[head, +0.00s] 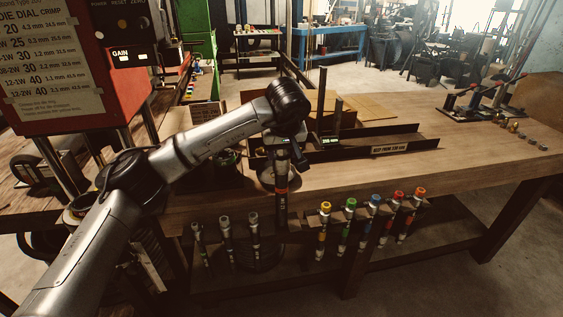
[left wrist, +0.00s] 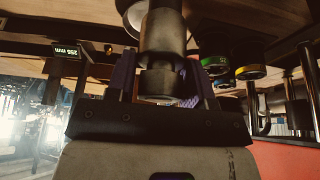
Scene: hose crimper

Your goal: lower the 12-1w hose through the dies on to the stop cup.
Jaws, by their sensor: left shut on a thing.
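My left gripper (head: 282,162) is shut on a dark hose (head: 281,205) with an orange band. The hose hangs about upright below the gripper, in front of the bench's near edge. In the left wrist view, the gripper's purple pads (left wrist: 190,85) sit either side of the hose's dark metal fitting (left wrist: 162,50). The red crimper (head: 110,90) stands at the left, away from the held hose. I cannot make out the dies or the stop cup. My right gripper is in neither view.
A long dark gauge tray (head: 390,140) with a lit display (head: 329,142) lies on the wooden bench (head: 480,150). Several colour-banded hoses (head: 348,225) hang below its front edge. More plain-ended hoses (head: 226,240) hang at the left. Red-handled tools (head: 465,98) stand at the right.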

